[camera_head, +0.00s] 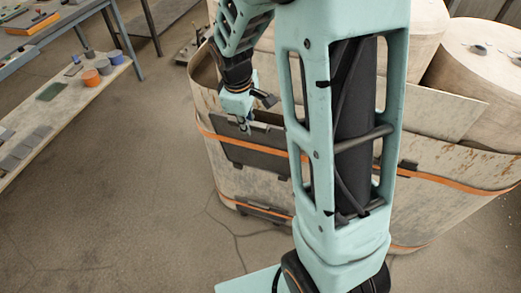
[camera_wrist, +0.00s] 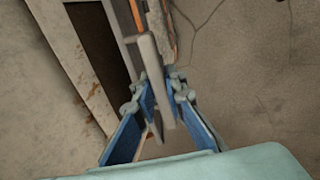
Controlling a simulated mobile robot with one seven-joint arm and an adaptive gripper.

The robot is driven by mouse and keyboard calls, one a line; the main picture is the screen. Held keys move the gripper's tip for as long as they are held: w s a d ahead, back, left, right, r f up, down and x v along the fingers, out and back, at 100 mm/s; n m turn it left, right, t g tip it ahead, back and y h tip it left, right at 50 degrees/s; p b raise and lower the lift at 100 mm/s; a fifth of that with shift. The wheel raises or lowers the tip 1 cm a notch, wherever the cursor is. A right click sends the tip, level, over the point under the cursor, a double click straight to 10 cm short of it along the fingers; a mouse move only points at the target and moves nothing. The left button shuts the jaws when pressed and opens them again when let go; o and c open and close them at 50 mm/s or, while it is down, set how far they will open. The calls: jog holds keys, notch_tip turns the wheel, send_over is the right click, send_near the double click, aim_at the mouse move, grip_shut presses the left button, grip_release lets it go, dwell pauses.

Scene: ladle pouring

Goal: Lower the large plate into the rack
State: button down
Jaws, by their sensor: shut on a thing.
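My gripper (camera_head: 243,122) is at the upper edge of the pale, rust-stained container on the left side of the head view. In the wrist view its blue-padded fingers (camera_wrist: 158,98) are shut on a narrow grey piece (camera_wrist: 151,70), seen nearly edge-on. This looks like the edge or handle of the large plate; its full outline is hidden. A dark rectangular panel (camera_head: 258,152) lies against the container's side just below my gripper in the head view. I cannot tell whether it is the plate or part of the rack. A dark recess (camera_wrist: 104,40) shows left of the fingers.
The container (camera_head: 228,180) has orange bands. Large pale rolls (camera_head: 480,55) stand behind it at right. A low bench (camera_head: 60,115) with small pots and tiles and a blue-grey table (camera_head: 60,40) stand at left. The brown floor (camera_head: 130,200) between is clear.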

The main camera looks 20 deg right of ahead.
jog(key=shift+w+r+p, duration=0.2)
jog(key=shift+r+p, duration=0.1)
jog(key=shift+r, duration=0.15)
jog(key=w+d+p+v, duration=0.1)
jog(key=w+p+v, duration=0.1)
jog(key=p+v, duration=0.5)
jog(key=w+d+r+p+v, duration=0.1)
jog(key=p+v, duration=0.6)
jog(key=v, duration=0.9)
jog(key=shift+w+d+r, duration=0.5)
jog(key=shift+w+d, duration=0.1)
jog(key=shift+w, duration=0.05)
dwell(0.4)
